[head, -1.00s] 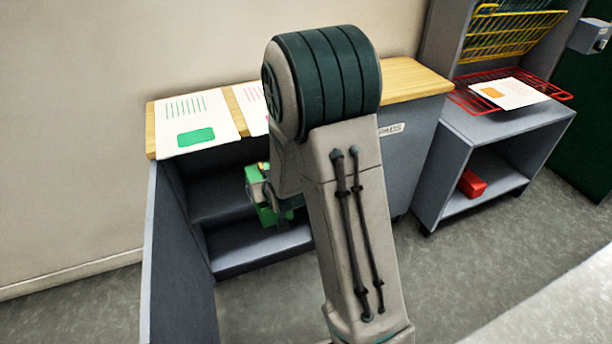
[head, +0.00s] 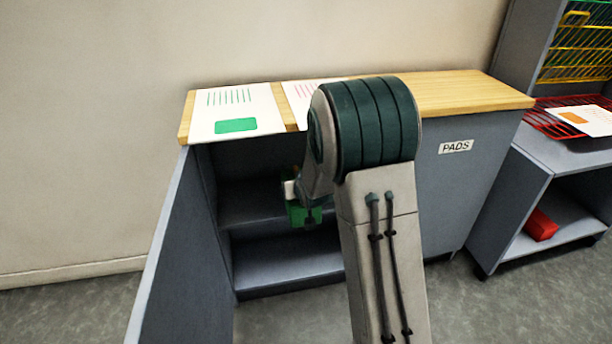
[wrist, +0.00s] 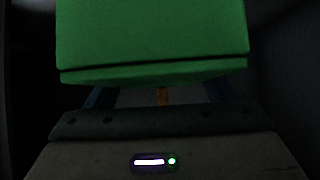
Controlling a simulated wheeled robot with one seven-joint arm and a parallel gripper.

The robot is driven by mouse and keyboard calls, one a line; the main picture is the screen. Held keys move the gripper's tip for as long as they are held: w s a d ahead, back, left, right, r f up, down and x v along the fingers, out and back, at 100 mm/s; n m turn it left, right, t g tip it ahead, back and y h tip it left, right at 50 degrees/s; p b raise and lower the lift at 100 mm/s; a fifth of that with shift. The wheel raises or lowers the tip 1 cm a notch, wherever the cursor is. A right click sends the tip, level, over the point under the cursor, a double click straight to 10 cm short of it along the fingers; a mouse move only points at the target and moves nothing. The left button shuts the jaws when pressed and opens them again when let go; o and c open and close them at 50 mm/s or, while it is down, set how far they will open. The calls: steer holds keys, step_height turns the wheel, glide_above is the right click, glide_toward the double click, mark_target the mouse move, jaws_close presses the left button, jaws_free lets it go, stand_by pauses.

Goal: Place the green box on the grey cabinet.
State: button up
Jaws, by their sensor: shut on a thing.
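The green box (head: 298,215) is held in my gripper (head: 309,212), in front of the open bay of the grey cabinet (head: 425,205). My arm hides part of the box and most of the gripper in the head view. In the wrist view the green box (wrist: 150,40) fills the top middle, between the dark fingers. The cabinet has a wooden top, an open left bay with a shelf, and a "PADS" label on its closed right front. I cannot tell whether the box is inside the bay or touches a shelf.
A grey door panel (head: 168,245) stands open at the left of the bay. Printed sheets (head: 237,112) lie on the wooden top. At the right, a grey shelf unit (head: 512,205) holds a red box (head: 540,225), a red wire tray (head: 555,122) and a yellow rack.

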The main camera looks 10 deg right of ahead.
mark_target(291, 170)
steer(key=shift+w+f+b, duration=0.6)
steer(key=shift+w+b, duration=0.1)
steer(key=shift+w, duration=1.5)
steer(key=shift+w+f+b, duration=0.55)
steer(key=shift+w+b, duration=0.2)
steer(key=shift+w, duration=1.45)
steer(key=shift+w+f+b, duration=0.6)
steer(key=shift+w+b, duration=0.1)
steer(key=shift+w, duration=1.5)
steer(key=shift+f, duration=0.1)
steer(key=shift+f+b, duration=0.55)
steer(key=o, duration=1.4)
steer(key=shift+r, duration=0.1)
